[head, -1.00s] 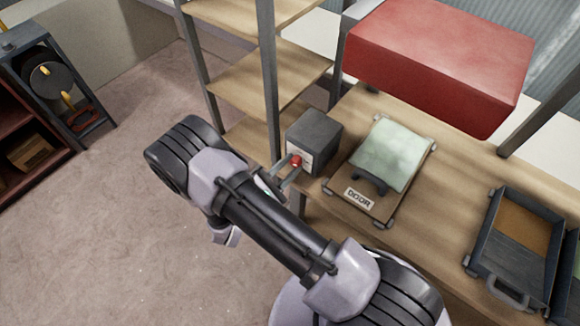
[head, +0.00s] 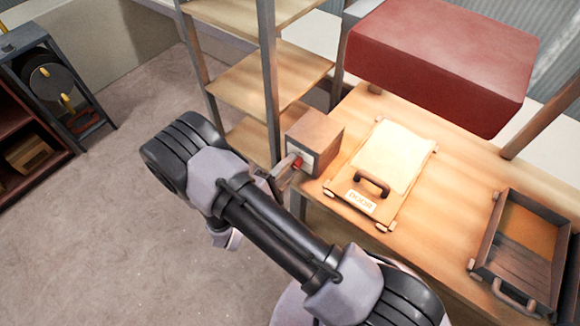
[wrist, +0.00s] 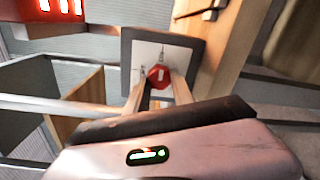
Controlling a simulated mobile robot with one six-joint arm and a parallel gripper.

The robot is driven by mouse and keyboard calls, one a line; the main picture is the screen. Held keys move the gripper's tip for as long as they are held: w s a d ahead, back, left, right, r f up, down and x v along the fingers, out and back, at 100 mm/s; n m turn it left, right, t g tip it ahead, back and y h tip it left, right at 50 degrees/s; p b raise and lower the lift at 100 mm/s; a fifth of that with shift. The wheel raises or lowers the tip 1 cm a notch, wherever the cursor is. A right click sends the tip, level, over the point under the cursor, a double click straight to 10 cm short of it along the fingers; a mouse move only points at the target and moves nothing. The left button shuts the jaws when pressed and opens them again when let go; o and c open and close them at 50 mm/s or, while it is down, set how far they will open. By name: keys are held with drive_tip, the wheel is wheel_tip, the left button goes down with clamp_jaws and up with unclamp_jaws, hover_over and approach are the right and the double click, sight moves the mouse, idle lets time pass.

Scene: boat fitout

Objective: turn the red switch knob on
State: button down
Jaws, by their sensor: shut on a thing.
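The red switch knob (head: 298,162) is on the front of a box (head: 315,139) on the bench's left end. In the wrist view the knob (wrist: 159,77) sits on a pale plate with small marks, and its white line looks about upright. My gripper (head: 287,174) is at the box front with its fingers on the knob. In the wrist view the two fingers (wrist: 157,84) are on either side of the knob and shut on it. The fingers hide part of the plate.
A board marked "DOOR" (head: 362,202) lies right of the box, and an open tray (head: 482,235) further right.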

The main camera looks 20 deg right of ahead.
idle(0.3)
drive_tip(key=c, duration=1.1)
unclamp_jaws()
drive_tip(key=f+p+v, duration=0.1)
drive_tip(key=p+v, duration=0.1)
drive_tip(key=v, duration=1.5)
drive_tip(key=shift+s+a+r+p, duration=0.15)
drive_tip(key=shift+a+r+p, duration=0.05)
drive_tip(key=shift+r+p, duration=0.2)
